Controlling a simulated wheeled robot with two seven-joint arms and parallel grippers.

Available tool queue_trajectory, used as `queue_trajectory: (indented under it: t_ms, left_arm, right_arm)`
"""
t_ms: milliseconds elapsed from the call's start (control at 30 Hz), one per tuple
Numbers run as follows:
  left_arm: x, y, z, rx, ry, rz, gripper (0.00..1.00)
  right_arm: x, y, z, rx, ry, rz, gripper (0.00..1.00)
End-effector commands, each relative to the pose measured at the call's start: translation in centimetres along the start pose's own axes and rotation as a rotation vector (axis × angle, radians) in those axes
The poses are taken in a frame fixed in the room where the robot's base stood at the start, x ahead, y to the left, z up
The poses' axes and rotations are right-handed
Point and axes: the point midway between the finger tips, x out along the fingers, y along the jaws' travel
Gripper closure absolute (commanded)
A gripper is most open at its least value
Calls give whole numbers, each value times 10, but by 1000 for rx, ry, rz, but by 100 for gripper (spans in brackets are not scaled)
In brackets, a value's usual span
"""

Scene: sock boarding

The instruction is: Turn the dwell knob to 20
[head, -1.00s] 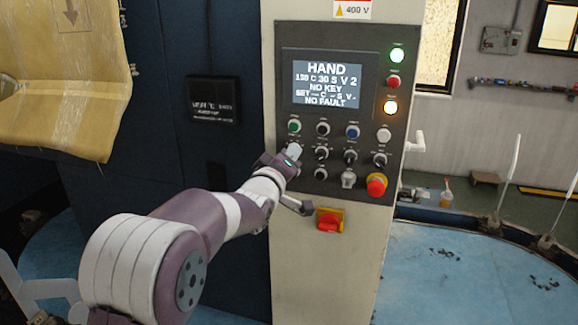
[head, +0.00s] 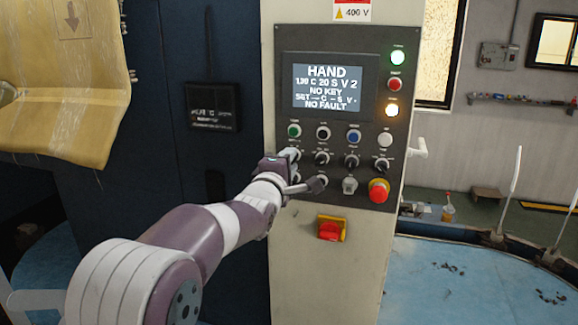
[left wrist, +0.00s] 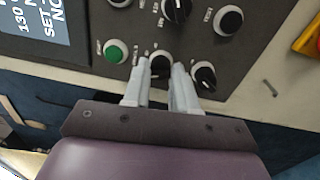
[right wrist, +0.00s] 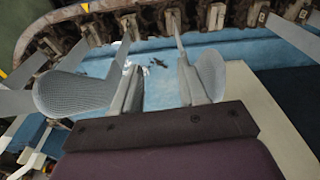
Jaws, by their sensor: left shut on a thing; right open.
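The control panel (head: 335,120) has a screen (head: 328,87) that reads HAND, 130 C 20 S V 2, NO KEY, NO FAULT. My left gripper (head: 294,157) is at the left end of the upper knob row and hides the knob there. In the left wrist view, my left gripper's fingers (left wrist: 160,73) are shut on a black knob (left wrist: 160,64), one finger on each side. The knob's label is too small and covered to read. My right gripper (right wrist: 164,85) is open and empty, away from the panel.
Other black knobs (head: 351,161) sit close to the held one. A green button (head: 294,131) is just above it. A red emergency stop (head: 379,190) is at lower right, and a red-yellow switch (head: 331,229) is below the panel. Blue floor (head: 450,270) lies to the right.

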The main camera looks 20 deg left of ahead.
Motion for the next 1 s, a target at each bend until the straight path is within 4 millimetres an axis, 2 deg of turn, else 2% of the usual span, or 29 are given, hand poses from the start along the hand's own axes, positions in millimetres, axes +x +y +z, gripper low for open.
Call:
queue_trajectory:
  t_ms: [33, 600, 633, 700, 1000]
  left_arm:
    - [0, -6, 0, -10, 2, -12, 100]
    - [0, -8, 0, -37, 3, -16, 100]
    - [0, -8, 0, -37, 3, -16, 67]
    - [0, -7, 0, -37, 3, -14, 50]
    - [0, -4, 0, -37, 2, -6, 50]
  right_arm:
    - [2, 0, 0, 0, 0, 0, 57]
    - [2, 0, 0, 0, 0, 0, 57]
    - [2, 0, 0, 0, 0, 0, 57]
    - [2, 0, 0, 0, 0, 0, 57]
    - [3, 0, 0, 0, 0, 0, 57]
